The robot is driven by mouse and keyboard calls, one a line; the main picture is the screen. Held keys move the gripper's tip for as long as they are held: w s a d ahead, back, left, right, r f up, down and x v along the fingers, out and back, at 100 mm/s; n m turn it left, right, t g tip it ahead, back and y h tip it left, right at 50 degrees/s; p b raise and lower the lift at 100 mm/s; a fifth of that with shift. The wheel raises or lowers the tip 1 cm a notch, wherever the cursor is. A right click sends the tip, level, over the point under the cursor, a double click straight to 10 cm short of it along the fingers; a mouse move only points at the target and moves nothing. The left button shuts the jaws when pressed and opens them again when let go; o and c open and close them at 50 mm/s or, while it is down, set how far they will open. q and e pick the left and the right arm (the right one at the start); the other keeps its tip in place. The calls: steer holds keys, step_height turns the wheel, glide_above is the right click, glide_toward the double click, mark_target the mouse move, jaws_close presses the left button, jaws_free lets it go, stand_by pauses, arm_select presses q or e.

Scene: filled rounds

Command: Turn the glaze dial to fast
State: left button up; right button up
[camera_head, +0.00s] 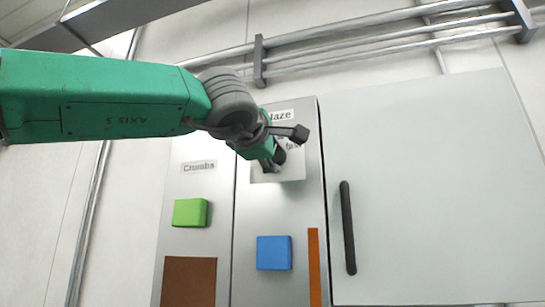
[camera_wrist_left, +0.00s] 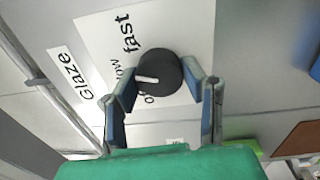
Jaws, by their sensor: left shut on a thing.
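The glaze dial (camera_wrist_left: 160,68) is a round black knob with a white pointer line, on a white plate (camera_wrist_left: 185,25). The plate shows "fast", a partly covered word ending in "ow", and another mostly covered word. In the left wrist view the pointer aims left, toward the "ow" word and away from "fast". My left gripper (camera_wrist_left: 161,80) is shut on the dial, one blue-padded finger on each side. In the head view my left gripper (camera_head: 274,160) hides the dial and part of its plate (camera_head: 290,172). My right gripper is in neither view.
A blue button (camera_head: 274,253) and an orange strip (camera_head: 314,267) lie below the dial. A green button (camera_head: 190,212) and brown panel (camera_head: 189,281) are on the left cabinet. A dark door handle (camera_head: 348,228) is at right. Pipes (camera_head: 385,42) run above.

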arm_select(q)
steer(key=m, duration=0.4)
steer(key=shift+d+f+m, duration=0.15)
steer(key=shift+f+m, duration=0.15)
steer(key=shift+m, duration=0.1)
steer(key=shift+w+f+m, duration=0.1)
steer(key=shift+m, duration=1.7)
steer(key=o, duration=0.9)
steer(key=shift+o, duration=1.2)
steer(key=shift+r, duration=0.2)
steer(key=v, duration=1.2)
steer(key=shift+a+f, duration=0.15)
steer(key=shift+a, duration=0.05)
